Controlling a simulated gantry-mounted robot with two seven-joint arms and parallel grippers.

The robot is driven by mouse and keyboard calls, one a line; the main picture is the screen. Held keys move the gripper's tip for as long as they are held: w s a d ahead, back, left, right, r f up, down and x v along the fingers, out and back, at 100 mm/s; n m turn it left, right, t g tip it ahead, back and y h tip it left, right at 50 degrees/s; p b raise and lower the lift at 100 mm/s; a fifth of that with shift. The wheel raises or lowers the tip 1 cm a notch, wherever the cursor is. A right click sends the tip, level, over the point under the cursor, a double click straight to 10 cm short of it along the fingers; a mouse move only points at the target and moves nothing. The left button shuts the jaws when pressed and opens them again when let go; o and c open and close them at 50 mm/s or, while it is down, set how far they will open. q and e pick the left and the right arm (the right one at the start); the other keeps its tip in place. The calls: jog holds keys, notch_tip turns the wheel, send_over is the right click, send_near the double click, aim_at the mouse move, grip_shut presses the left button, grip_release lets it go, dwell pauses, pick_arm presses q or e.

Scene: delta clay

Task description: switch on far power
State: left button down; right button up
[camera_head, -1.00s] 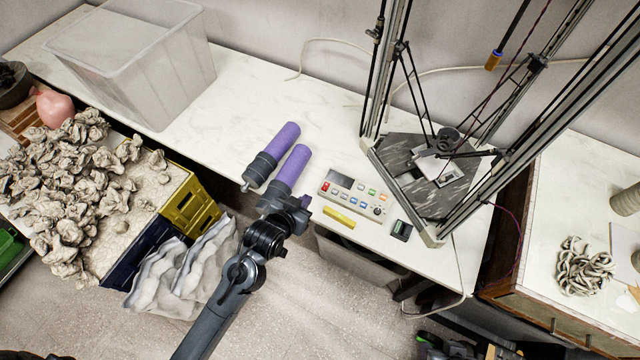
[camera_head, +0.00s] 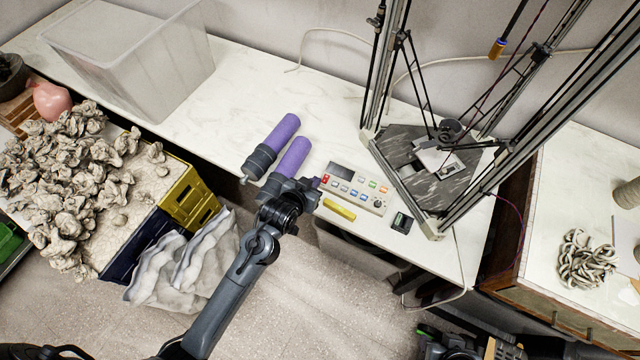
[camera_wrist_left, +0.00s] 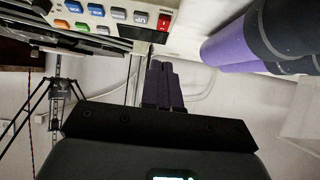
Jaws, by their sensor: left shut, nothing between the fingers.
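A beige control panel (camera_head: 354,188) lies on the white table, with a screen, several coloured buttons and a red rocker switch (camera_head: 325,180) at its left end. In the left wrist view the red switch (camera_wrist_left: 164,22) shows at the panel's right end, just beyond the fingertips. My left gripper (camera_head: 316,184) is shut and empty at the panel's left end, close to the red switch. Its dark purple fingers also show in the left wrist view (camera_wrist_left: 160,65). I cannot tell whether they touch the switch.
Two purple-and-grey cylinders (camera_head: 293,157) lie left of the panel, close to my left gripper. A yellow block (camera_head: 339,210) and a small black device (camera_head: 401,223) lie near the panel's front. A delta printer frame (camera_head: 376,165) stands to the right. The table behind the panel is clear.

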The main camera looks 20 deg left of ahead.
aim_at(325, 179)
pick_arm(q)
jog(key=w+f, duration=0.1)
jog(key=w+f+b, duration=0.1)
jog(key=f, duration=0.1)
jog(key=w+f, duration=0.1)
jog(key=f, duration=0.1)
jog(key=shift+w+d+b, duration=0.15)
jog(key=shift+w+b, duration=0.15)
jog(key=shift+w, duration=0.05)
jog(key=shift+w+f, duration=0.15)
jog(key=shift+f, duration=0.35)
pick_arm(e)
jog(key=shift+f, duration=1.05)
